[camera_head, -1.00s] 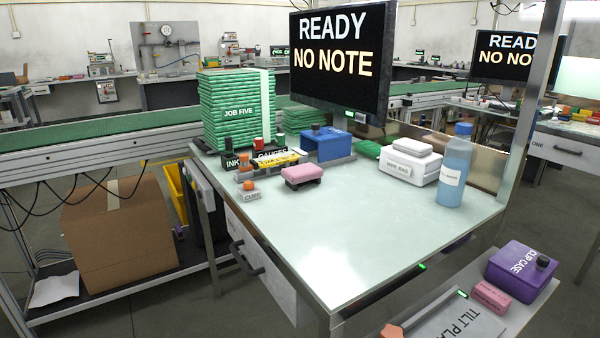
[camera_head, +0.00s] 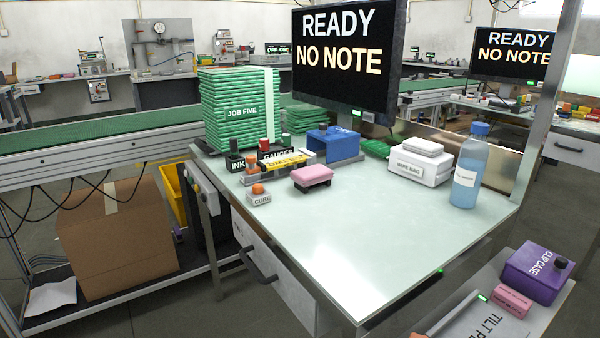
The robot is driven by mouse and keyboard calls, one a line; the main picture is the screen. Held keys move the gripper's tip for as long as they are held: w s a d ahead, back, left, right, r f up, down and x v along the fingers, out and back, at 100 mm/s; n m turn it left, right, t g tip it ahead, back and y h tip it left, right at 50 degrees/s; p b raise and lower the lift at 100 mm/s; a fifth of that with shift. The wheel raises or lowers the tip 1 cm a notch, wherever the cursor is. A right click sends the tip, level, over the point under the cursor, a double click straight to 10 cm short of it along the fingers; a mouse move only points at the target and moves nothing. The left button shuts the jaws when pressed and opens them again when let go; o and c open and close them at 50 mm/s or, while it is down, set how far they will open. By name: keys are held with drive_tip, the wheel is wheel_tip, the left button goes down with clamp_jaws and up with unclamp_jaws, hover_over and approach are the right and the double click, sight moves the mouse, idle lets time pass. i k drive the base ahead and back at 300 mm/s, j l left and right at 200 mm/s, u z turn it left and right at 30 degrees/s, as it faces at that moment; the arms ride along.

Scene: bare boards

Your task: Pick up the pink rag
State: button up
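A pink, soft-looking padded piece (camera_head: 311,174) lies on a small dark stand on the pale worktop, left of its middle; it may be the pink rag. A second pink thing, a small block with markings (camera_head: 512,302), lies beside a purple clip case (camera_head: 538,272) on the lower shelf at the bottom right. I cannot tell for sure which one is called the rag. My gripper is not in view.
The worktop (camera_head: 380,240) is clear in front of the pink piece. Near it stand an orange-topped cube (camera_head: 259,197), gauge boxes (camera_head: 280,155), a blue holder (camera_head: 333,143), a white wipe bag box (camera_head: 418,165) and a blue bottle (camera_head: 468,170). A monitor (camera_head: 345,55) stands behind.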

sight(314, 174)
drive_tip(key=i+j, duration=0.15)
drive_tip(key=j, duration=0.25)
drive_tip(key=i+j, duration=0.2)
drive_tip(key=j, duration=0.15)
drive_tip(key=i+j, duration=0.15)
drive_tip(key=j, duration=0.25)
drive_tip(key=i+j, duration=0.15)
drive_tip(key=j, duration=0.25)
drive_tip(key=i+j, duration=0.2)
drive_tip(key=j, duration=0.15)
drive_tip(key=i+j, duration=0.15)
drive_tip(key=j, duration=0.25)
drive_tip(key=i+j+z, duration=0.15)
drive_tip(key=j+z, duration=0.45)
drive_tip(key=j, duration=0.25)
drive_tip(key=z, duration=1.55)
drive_tip(key=i+z, duration=0.2)
drive_tip(key=i, duration=0.85)
